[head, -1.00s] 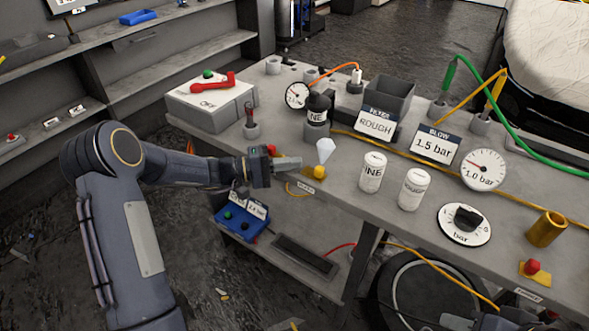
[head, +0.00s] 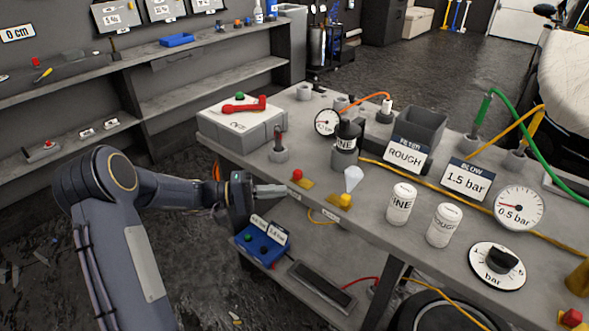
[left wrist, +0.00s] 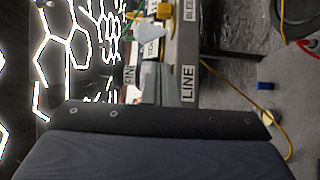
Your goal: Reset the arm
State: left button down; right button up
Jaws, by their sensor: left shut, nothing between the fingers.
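My left arm reaches in from the left in the head view. Its gripper (head: 284,190) is shut and empty, at the front edge of the grey workbench (head: 350,225). The fingertips point right, short of a red button (head: 297,175) on a yellow plate. A yellow button (head: 346,200) sits to the right of it, beside a clear, pale cone-shaped piece (head: 353,178). In the left wrist view the shut fingers (left wrist: 150,88) show near a bench label reading LINE (left wrist: 188,84). My right gripper is not in view.
A grey box with a red handle (head: 240,122) is at the back left. A blue box (head: 262,246) sits on the lower shelf.

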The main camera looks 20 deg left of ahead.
pick_arm(q)
jog(key=s+d+r+m+g+y+p, duration=0.25)
jog(key=s+d+r, duration=0.2)
jog(key=s, duration=0.35)
jog(key=s+d+r+m+g+y+p, duration=0.1)
jog(key=s+d+r+g+y, duration=0.15)
jog(key=s+r, duration=0.4)
jog(key=s+a+f+t+y+p, duration=0.2)
jog(key=s+y, duration=0.5)
jog(key=s, duration=0.8)
jog(key=shift+s+a+t+y, duration=0.2)
jog(key=shift+s+t+y, duration=0.1)
jog(key=shift+t, duration=0.3)
